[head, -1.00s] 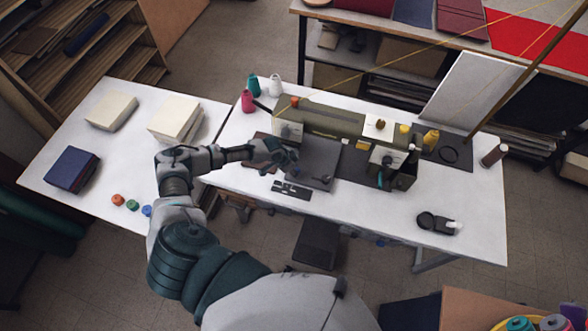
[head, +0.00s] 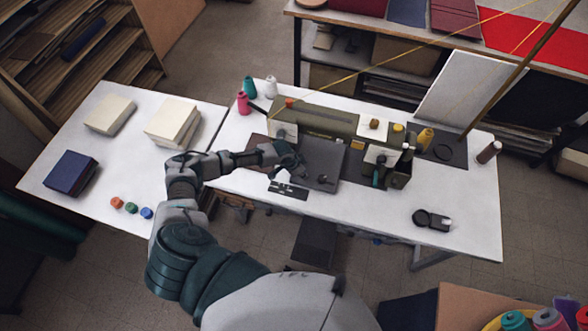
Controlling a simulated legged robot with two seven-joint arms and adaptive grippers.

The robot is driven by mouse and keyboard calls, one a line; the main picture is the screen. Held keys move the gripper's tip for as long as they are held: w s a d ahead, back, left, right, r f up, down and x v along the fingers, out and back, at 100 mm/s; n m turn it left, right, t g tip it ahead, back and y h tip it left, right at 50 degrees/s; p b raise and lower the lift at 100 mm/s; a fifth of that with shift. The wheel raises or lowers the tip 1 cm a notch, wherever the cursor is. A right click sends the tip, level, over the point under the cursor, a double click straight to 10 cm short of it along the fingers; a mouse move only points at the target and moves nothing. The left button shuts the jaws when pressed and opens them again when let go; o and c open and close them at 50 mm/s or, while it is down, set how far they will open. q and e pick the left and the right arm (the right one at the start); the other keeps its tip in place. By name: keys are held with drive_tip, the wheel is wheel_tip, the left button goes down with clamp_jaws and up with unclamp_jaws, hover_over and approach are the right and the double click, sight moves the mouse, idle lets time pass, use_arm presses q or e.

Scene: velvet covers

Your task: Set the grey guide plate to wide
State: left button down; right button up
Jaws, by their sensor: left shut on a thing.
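The dark grey guide plate (head: 322,160) lies flat on the white table in front of the olive sewing machine (head: 325,118). My left gripper (head: 294,161) is over its left side and is shut on it; the exact grip spot is partly hidden by the dark fingers. A black strip with white marks (head: 288,190) lies just in front of the plate's left part, and a white pointed piece (head: 283,177) shows above the strip. My right gripper is not in view.
Pink (head: 242,103) and teal (head: 249,87) spools stand at the table's back left. Stacked cream blocks (head: 172,122) and a navy block (head: 71,172) sit on the left table. A black device (head: 433,220) lies front right.

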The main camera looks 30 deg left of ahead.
use_arm(q)
drive_tip(key=shift+s+d+f, duration=0.25)
drive_tip(key=shift+s+f, duration=0.05)
drive_tip(key=shift+f, duration=0.05)
drive_tip(key=c, duration=1)
unclamp_jaws()
drive_tip(key=shift+o, duration=0.2)
drive_tip(key=shift+w+a, duration=0.15)
drive_tip(key=shift+a, duration=0.15)
drive_tip(key=shift+a+r, duration=0.15)
drive_tip(key=shift+a, duration=0.05)
drive_tip(key=v, duration=1.1)
drive_tip(key=shift+a+r, duration=0.2)
drive_tip(key=shift+r, duration=0.15)
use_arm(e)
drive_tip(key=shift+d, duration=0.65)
use_arm(q)
drive_tip(key=shift+d, duration=0.15)
